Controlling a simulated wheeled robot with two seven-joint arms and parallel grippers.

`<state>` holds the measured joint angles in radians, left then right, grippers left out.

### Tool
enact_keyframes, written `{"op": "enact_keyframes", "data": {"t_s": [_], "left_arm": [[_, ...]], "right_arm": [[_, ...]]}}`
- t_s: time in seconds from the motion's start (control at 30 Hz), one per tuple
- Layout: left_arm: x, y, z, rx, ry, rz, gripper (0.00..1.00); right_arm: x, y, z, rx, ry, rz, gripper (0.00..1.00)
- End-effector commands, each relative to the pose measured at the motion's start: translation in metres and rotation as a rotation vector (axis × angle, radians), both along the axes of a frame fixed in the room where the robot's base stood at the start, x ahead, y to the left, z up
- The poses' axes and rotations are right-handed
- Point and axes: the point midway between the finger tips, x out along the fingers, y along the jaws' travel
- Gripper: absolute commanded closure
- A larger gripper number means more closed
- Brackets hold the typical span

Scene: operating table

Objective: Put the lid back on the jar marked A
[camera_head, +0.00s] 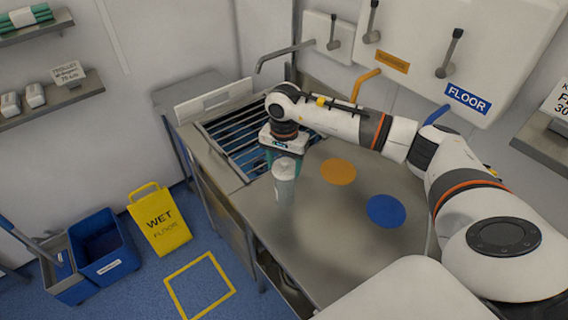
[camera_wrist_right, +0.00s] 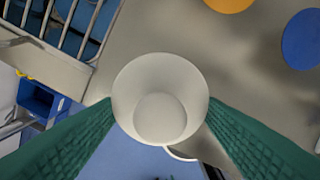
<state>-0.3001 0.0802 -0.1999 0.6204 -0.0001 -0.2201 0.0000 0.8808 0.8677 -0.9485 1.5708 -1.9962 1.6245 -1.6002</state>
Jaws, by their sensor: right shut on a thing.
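My right gripper (camera_head: 281,157) is over the metal counter, near the front right corner of the slatted sink. Its green fingers are shut on a pale, round container (camera_head: 285,182), which hangs upright below them. In the right wrist view the container (camera_wrist_right: 160,72) shows as a white, round shape between the two green fingers. I cannot tell whether its base touches the counter, and no letter shows on it. I make out no jar marked A and no separate lid. My left gripper is out of view.
The counter (camera_head: 325,245) has an orange disc (camera_head: 338,172) and a blue disc (camera_head: 386,210), both bare. The slatted sink (camera_head: 235,140) lies behind left. A yellow wet-floor sign (camera_head: 160,218) and blue buckets (camera_head: 104,245) stand on the floor at left.

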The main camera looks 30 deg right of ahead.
Motion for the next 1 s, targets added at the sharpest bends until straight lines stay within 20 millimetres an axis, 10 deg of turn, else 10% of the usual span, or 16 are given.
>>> {"op": "enact_keyframes", "data": {"t_s": [0.27,0.3,0.43,1.0], "left_arm": [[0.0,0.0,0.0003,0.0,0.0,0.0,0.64],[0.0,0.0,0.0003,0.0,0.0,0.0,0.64],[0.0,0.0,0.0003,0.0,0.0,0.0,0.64],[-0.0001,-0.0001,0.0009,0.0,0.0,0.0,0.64]], "right_arm": [[-0.0001,-0.0001,0.0002,0.0,0.0,0.0,0.59],[-0.0001,-0.0001,0.0002,0.0,0.0,0.0,0.35],[-0.0001,0.0,0.0001,0.0,0.0,0.0,0.13],[-0.0001,0.0,0.001,-0.001,0.001,0.001,0.0]]}}
